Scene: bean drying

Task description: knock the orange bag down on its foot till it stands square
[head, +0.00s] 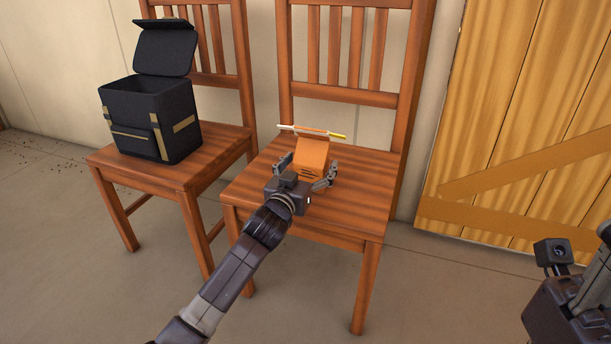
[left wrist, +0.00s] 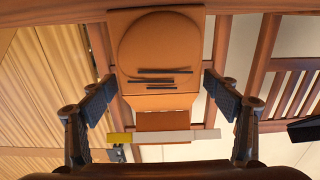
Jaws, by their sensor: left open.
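The orange bag (head: 312,157) is on the seat of the right-hand chair (head: 345,208). In the left wrist view the orange bag (left wrist: 160,50) shows its broad face with several dark slits and a folded part. A thin white, orange and yellow stick (head: 313,131) lies across its top; the stick also crosses the left wrist view (left wrist: 163,136). My left gripper (head: 308,167) is open, one finger on each side of the bag. I cannot tell whether the fingertips touch it. The bag's foot is hidden, so I cannot tell whether it sits flat.
A black bag (head: 150,120) with its lid up stands on the left-hand chair (head: 175,172). The right-hand chair's slatted back rises behind the orange bag. A wooden door (head: 520,110) is at the right. Part of my right arm shows at lower right; its fingers are unclear.

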